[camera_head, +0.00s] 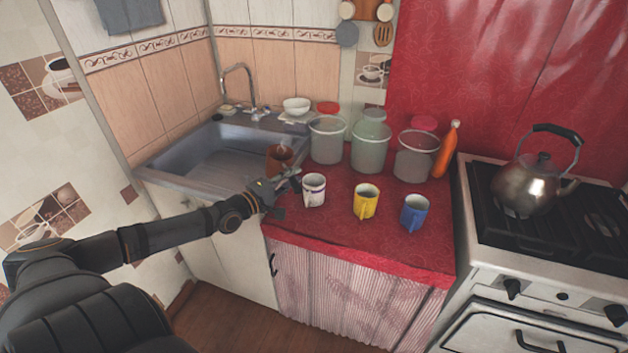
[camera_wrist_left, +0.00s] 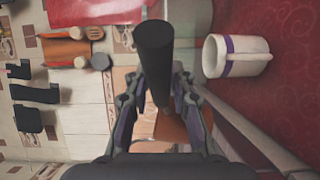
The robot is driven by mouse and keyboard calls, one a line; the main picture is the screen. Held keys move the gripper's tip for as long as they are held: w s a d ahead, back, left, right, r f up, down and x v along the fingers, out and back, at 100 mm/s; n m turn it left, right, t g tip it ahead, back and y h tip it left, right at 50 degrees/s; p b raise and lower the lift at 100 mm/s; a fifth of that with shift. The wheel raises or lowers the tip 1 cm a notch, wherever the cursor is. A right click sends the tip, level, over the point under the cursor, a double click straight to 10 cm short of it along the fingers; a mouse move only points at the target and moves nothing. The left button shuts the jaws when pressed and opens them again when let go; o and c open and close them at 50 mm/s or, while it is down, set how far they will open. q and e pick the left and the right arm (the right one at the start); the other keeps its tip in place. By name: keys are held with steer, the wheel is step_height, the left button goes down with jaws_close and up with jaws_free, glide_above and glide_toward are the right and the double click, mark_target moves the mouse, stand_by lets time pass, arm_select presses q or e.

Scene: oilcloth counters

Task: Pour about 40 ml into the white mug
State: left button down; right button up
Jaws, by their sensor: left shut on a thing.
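The white mug (camera_head: 314,190) with a purple band stands upright on the red counter, near its left end. It also shows in the left wrist view (camera_wrist_left: 238,57), at the right and turned on its side by the camera. My left gripper (camera_head: 288,184) is just left of the mug. It is shut on the dark handle (camera_wrist_left: 153,60) of a small brown pot (camera_head: 280,158). The pot is held above the counter beside the sink and looks roughly upright. Its contents cannot be seen. My right gripper is not in view.
A yellow mug (camera_head: 365,203) and a blue mug (camera_head: 415,214) stand right of the white one. Large clear jars (camera_head: 327,142) and an orange bottle (camera_head: 446,152) stand behind. The sink (camera_head: 205,152) is at the left, the stove with a kettle (camera_head: 527,188) at the right.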

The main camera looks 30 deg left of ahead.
arm_select(q)
steer(key=w+d+f+m+g+y+p, duration=0.2)
steer(key=d+f+m+g+p, duration=0.2)
steer(key=f+m+p, duration=0.2)
steer(key=shift+f+y+p, duration=0.3)
steer(key=shift+f+p, duration=0.35)
steer(key=shift+p, duration=0.5)
